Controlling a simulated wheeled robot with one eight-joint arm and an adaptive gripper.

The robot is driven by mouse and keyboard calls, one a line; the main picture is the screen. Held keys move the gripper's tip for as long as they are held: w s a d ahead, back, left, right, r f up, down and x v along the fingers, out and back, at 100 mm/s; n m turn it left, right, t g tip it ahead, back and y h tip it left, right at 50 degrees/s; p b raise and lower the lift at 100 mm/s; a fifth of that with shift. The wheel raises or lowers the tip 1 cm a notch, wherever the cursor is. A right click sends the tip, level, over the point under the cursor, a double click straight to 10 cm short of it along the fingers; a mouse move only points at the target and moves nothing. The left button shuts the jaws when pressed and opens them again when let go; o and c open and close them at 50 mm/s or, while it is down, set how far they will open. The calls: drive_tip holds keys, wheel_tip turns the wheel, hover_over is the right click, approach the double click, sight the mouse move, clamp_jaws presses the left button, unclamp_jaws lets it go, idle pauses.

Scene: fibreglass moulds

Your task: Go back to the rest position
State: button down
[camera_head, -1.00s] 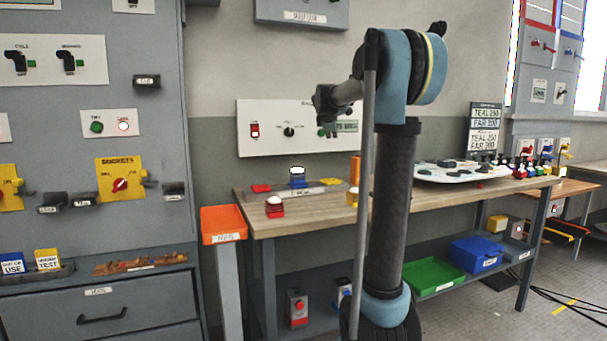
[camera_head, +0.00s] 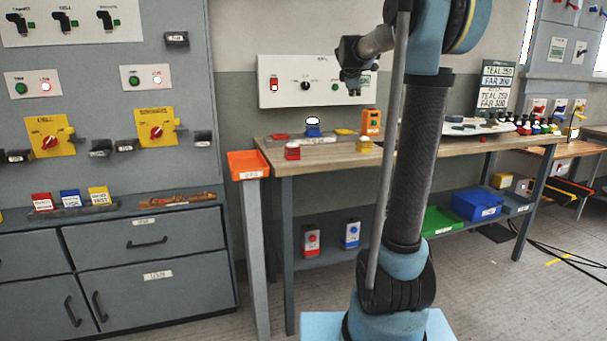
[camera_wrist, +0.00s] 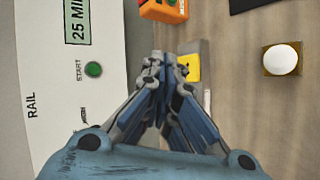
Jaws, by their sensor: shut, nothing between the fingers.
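My gripper (camera_head: 352,82) is at the end of my raised arm, in front of the white wall panel and above the workbench (camera_head: 310,160) in the head view. In the wrist view my gripper (camera_wrist: 168,62) has its fingertips together, with nothing held between them. The wrist view looks onto the bench top, the white panel and a yellow block (camera_wrist: 192,68) just past the fingertips. My arm stands upright and hides part of the bench behind it.
The white panel (camera_head: 290,95) has a red switch, a knob and a green button. An orange bin (camera_head: 247,165) stands at the bench's left end. Grey cabinets (camera_head: 150,245) fill the left. The floor in front looks clear.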

drive_tip(key=s+f+m+g+y, duration=0.1)
drive_tip(key=s+f+m+g, duration=0.2)
drive_tip(key=s+f, duration=0.9)
drive_tip(key=s+a+f+m+g+y, duration=0.1)
drive_tip(key=s+f+m+g, duration=0.1)
drive_tip(key=s+f+m, duration=0.5)
drive_tip(key=s+a+f+m+g+y, duration=0.1)
drive_tip(key=s+f+m+g, duration=0.2)
drive_tip(key=s+f, duration=1.6)
drive_tip(key=s+m, duration=0.2)
drive_tip(key=s, duration=1.3)
drive_tip(key=shift+g, duration=0.3)
drive_tip(key=shift+w+a, duration=0.1)
drive_tip(key=shift+w+f, duration=0.2)
drive_tip(key=shift+w, duration=0.25)
